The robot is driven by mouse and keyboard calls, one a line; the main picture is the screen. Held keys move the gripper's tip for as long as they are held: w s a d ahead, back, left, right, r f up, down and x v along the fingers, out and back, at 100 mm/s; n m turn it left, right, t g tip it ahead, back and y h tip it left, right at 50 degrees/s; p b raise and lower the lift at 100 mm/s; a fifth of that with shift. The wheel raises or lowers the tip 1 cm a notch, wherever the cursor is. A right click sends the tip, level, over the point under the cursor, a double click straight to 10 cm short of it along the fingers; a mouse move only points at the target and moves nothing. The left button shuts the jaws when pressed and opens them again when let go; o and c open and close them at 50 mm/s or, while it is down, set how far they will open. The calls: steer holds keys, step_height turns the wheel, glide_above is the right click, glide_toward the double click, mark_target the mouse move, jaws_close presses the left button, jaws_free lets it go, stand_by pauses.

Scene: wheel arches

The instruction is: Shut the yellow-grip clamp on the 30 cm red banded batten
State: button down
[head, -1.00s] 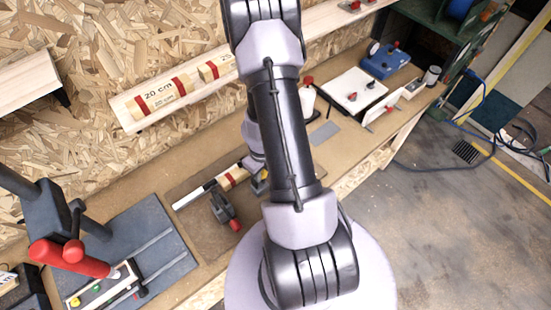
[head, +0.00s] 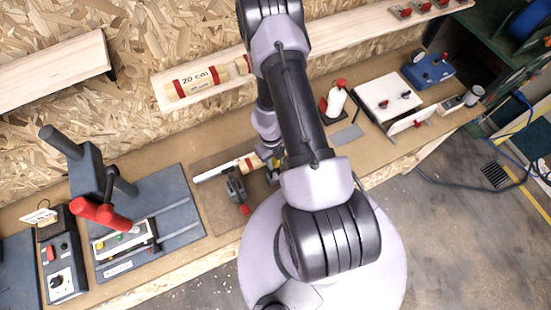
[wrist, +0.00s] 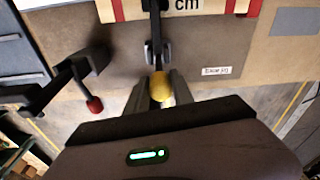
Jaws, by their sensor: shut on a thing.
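The banded batten (wrist: 200,9) lies across the top of the wrist view, pale wood with red bands and a label ending in "cm"; its full number is out of frame. In the head view the batten (head: 243,164) is partly hidden by my arm. The yellow grip (wrist: 160,84) sits between the fingers of my gripper (wrist: 160,92), which is shut on it. The clamp's dark arm (wrist: 155,35) runs from the grip up over the batten. I cannot tell whether it presses on the wood.
A second clamp with a red grip (wrist: 95,104) stands left of my gripper. A wall shelf (head: 160,94) holds a 20 cm batten (head: 195,80). A press with a red handle (head: 98,213) stands left on the bench. A grey plate (head: 347,135) lies right of my arm.

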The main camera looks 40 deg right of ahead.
steer(key=shift+s, duration=0.15)
steer(key=c, duration=1.1)
jaws_free()
steer(key=shift+r, duration=0.1)
steer(key=r+p, duration=0.9)
steer(key=shift+w+r, duration=0.4)
steer(key=shift+w+r+b, duration=0.1)
steer(key=shift+r+b, duration=0.3)
steer(key=shift+b, duration=0.15)
steer(key=shift+a+r, duration=0.1)
steer(key=shift+r, duration=0.5)
